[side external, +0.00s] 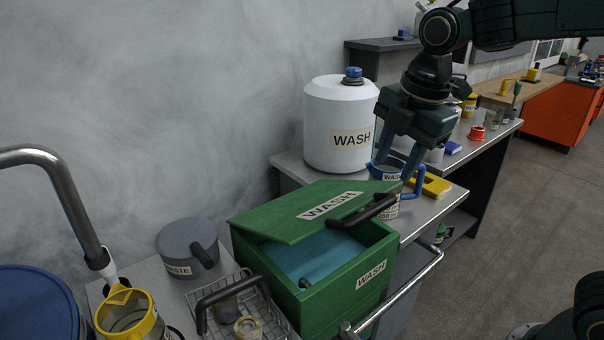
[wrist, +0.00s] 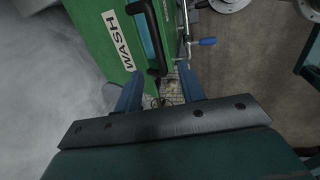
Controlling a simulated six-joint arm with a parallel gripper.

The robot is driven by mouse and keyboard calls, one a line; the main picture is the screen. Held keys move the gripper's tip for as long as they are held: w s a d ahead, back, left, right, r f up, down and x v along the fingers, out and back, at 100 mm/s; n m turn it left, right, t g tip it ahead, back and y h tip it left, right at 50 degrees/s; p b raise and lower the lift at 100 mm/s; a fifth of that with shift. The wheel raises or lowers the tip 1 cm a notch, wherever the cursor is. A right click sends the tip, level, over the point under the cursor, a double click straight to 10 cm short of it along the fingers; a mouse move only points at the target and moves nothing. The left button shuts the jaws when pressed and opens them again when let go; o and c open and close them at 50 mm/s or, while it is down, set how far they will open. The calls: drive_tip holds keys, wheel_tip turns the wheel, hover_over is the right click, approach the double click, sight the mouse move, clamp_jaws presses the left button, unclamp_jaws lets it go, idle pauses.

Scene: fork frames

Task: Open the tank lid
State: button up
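The green wash tank (side external: 345,298) stands on the bench. Its green lid (side external: 285,219) is tilted and partly open, with the teal inside (side external: 318,260) showing under it. The lid bears a WASH label and a dark bar handle (side external: 362,212) at its right end. In the wrist view the lid (wrist: 95,18) and handle (wrist: 150,38) lie beyond the fingers. My gripper (side external: 393,166) is open and empty, its blue fingers pointing down above and right of the handle, apart from it. It also shows in the wrist view (wrist: 160,85).
A blue-rimmed jug (side external: 384,207) stands behind the tank, overlapping my fingers in view; contact is unclear. A white WASH container (side external: 325,120) is behind. A wire basket (side external: 270,312) and grey WASTE pot (side external: 180,238) stand left. A metal rail (side external: 402,290) runs along the front.

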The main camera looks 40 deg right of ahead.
sight(374, 208)
drive_tip(key=shift+v, duration=1.55)
drive_tip(key=shift+r, duration=0.1)
drive_tip(key=shift+w, duration=0.1)
drive_tip(key=shift+w+f+g, duration=0.2)
drive_tip(key=shift+w+g, duration=0.1)
drive_tip(key=shift+w, duration=0.25)
drive_tip(key=shift+f, duration=0.1)
drive_tip(key=f, duration=0.4)
drive_tip(key=w+f, duration=0.1)
drive_tip(key=f, duration=0.4)
drive_tip(key=w+f, duration=0.1)
drive_tip(key=f, duration=0.3)
drive_tip(key=shift+w+f, duration=0.1)
drive_tip(key=shift+f, duration=0.1)
